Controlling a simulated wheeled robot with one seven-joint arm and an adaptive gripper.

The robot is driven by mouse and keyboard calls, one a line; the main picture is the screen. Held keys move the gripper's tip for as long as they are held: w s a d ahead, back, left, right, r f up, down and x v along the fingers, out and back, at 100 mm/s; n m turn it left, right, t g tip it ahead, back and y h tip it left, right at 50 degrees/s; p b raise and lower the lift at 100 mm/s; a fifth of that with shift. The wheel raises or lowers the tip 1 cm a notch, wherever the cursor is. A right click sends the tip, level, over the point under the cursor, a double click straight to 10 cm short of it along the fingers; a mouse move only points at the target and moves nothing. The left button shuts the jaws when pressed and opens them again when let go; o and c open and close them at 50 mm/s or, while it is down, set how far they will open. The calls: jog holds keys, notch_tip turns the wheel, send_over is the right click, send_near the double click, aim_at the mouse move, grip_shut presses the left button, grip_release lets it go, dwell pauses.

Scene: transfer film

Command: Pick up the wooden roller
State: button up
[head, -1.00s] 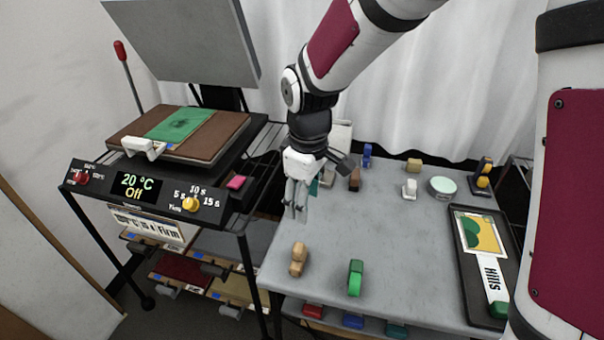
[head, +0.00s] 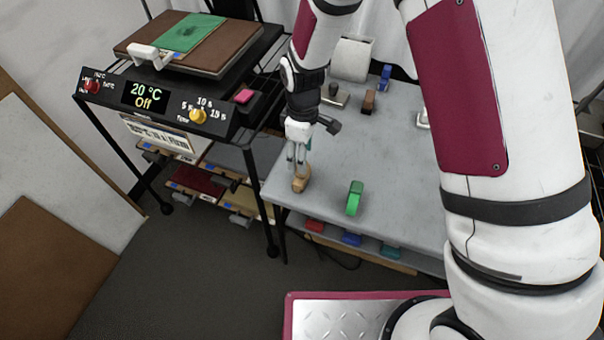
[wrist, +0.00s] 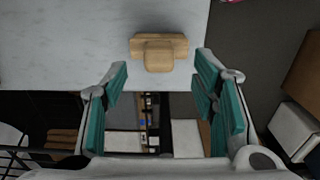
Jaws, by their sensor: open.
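The wooden roller (head: 300,180), a small tan wooden piece, sits near the front left corner of the grey table (head: 335,212). In the wrist view the wooden roller (wrist: 158,50) lies on the table edge, ahead of the fingertips and roughly centred between them. My gripper (head: 298,160) points down just above the roller and hides part of it. In the wrist view my gripper (wrist: 162,72) is open, with teal pads apart and nothing between them.
A green roller (head: 354,197) stands to the right on the table. The heat press (head: 160,95) stands close on the left. Below the table is a shelf with coloured items (head: 351,239). A white paper roll (head: 352,58) is at the back.

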aim_at(299, 183)
jog(key=shift+w+a+f+p, duration=0.1)
jog(key=shift+f+p, duration=0.25)
jog(key=shift+f, duration=2.35)
grip_shut()
